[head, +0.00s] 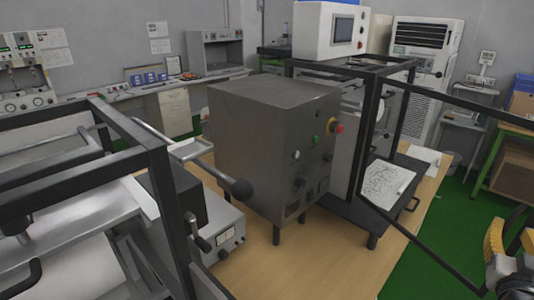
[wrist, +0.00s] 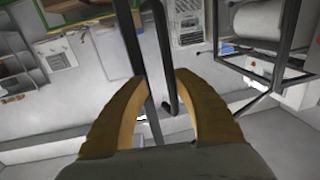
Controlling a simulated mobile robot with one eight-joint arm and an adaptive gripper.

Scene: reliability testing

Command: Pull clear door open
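The clear door is a see-through panel in a thin black frame. Its top bar (head: 450,98) and bottom bar (head: 415,243) run from the black-framed machine toward the right edge in the head view, so it stands swung out. My gripper (head: 512,240) is at the lower right, by the door's outer part. In the wrist view my yellow fingers (wrist: 162,82) are apart, with a black frame bar (wrist: 148,45) and a dark hooked handle (wrist: 168,60) between them. The handle lies close to the right finger; I cannot tell whether they touch.
A dark grey box (head: 260,145) with buttons stands on the wooden table (head: 320,262). Another black-framed machine (head: 155,140) fills the left foreground. A green-framed shelf (head: 497,160) stands at the far right. Green floor (head: 455,225) is visible between the table and that shelf.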

